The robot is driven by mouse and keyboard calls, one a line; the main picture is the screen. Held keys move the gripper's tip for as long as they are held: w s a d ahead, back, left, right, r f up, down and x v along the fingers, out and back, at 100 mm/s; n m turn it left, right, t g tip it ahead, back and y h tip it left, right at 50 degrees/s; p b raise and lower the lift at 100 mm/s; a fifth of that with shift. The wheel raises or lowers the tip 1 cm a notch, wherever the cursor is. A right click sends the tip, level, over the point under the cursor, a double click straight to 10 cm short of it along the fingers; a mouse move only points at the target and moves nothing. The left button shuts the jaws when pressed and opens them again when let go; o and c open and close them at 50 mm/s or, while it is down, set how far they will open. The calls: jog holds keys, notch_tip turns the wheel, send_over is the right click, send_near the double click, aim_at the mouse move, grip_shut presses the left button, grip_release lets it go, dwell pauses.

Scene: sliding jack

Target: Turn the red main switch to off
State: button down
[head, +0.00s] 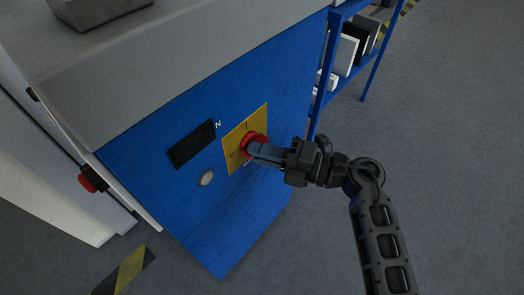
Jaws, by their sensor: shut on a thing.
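The red main switch (259,138) sits on a yellow plate (232,148) on the blue side panel of a machine. My gripper (256,151) reaches it from the right, with its fingers shut on the switch's handle. The fingers hide the handle and part of the red dial, so I cannot tell the switch's exact angle. A mark shows at the plate's top and a small one at its left.
A black vent grille (192,144) and a round light button (207,178) are left of the plate. A red emergency button (88,182) sticks out at the machine's left corner. A blue shelf (321,85) stands behind right. The floor at right is clear.

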jog(key=shift+f, duration=0.1)
jog(key=c, duration=1.1)
grip_release()
jog(key=shift+c, duration=0.2)
jog(key=v, duration=0.7)
jog(key=shift+s+d+b, duration=0.15)
jog(key=shift+d+b, duration=0.2)
jog(key=shift+b, duration=0.05)
jog(key=s+d+r+m+t+h, duration=0.2)
jog(key=s+d+m+h, duration=0.3)
jog(key=s+m, duration=0.6)
jog(key=s+d+r+m+t+h, duration=0.2)
jog(key=s+d+m+t+h, duration=0.2)
jog(key=s+m, duration=0.7)
jog(key=s+d+r+m+t+h, duration=0.2)
jog(key=s+d+m+t+h, duration=0.2)
jog(key=s+m, duration=0.7)
jog(key=s+d+h, duration=0.1)
jog(key=d+h, duration=0.1)
jog(key=h, duration=0.2)
jog(key=shift+s+d, duration=0.2)
